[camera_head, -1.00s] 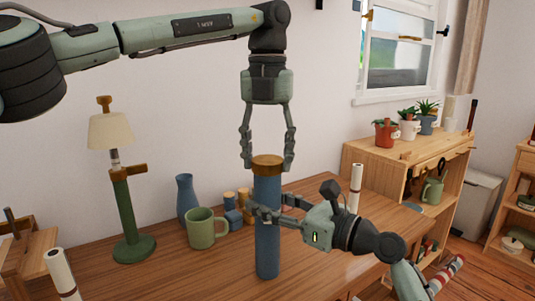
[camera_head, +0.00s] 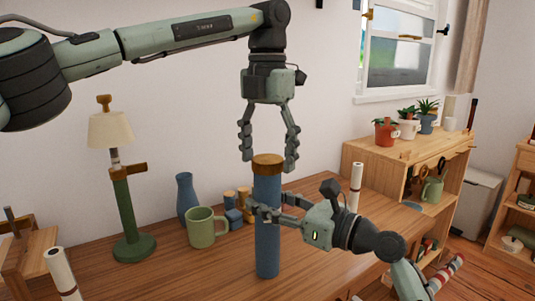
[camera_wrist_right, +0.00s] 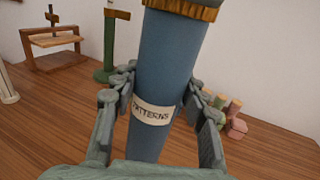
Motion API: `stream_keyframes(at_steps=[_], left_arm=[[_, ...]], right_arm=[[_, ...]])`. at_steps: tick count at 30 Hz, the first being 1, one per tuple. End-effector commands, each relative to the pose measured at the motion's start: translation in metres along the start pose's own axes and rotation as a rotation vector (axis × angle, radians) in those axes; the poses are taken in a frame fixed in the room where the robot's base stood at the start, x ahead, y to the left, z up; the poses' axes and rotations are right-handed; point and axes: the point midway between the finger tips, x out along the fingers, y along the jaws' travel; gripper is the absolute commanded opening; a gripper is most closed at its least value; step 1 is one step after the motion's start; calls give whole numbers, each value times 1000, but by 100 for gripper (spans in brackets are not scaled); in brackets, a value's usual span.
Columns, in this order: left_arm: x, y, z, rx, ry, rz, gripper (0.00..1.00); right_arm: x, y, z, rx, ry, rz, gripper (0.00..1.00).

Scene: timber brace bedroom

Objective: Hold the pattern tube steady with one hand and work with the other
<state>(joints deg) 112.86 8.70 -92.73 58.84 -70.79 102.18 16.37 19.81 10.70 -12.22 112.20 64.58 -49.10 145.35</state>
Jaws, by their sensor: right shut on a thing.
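The blue pattern tube (camera_head: 268,235) stands upright on the wooden table, with a brown cap (camera_head: 267,160) on top. My right gripper (camera_head: 263,207) is shut on the tube's middle from the right. In the right wrist view the tube (camera_wrist_right: 168,75) sits between both fingers, with a pale label reading "PATTERNS" (camera_wrist_right: 153,115) facing the camera. My left gripper (camera_head: 268,158) points down over the cap. Its fingers are spread to either side, wider than the cap, with the tips about level with it; they do not appear to touch it.
A green mug (camera_head: 201,228), a blue vase (camera_head: 187,198) and small blue and tan blocks stand close left of the tube. A green lamp (camera_head: 130,215) is farther left. A white roll (camera_head: 356,188) stands at the right.

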Motion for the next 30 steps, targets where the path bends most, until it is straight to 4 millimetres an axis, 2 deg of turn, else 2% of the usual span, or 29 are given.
stream_keyframes(at_steps=[7, 17, 26, 27, 30], left_arm=[[-3, 0, 0, -1, -1, 0, 71], [-42, 0, 0, -1, -2, 1, 71], [-46, 0, 0, -1, 0, 0, 71], [-46, 0, 0, -1, 0, 0, 67], [-56, -1, 2, -7, -5, 0, 67]], right_arm=[[0, 0, 0, 0, 0, 0, 0], [0, 0, 0, 0, 1, 0, 0], [0, 0, 0, 0, 0, 0, 0], [0, 0, 0, 0, 0, 0, 0], [0, 0, 0, 0, 0, 0, 0]])
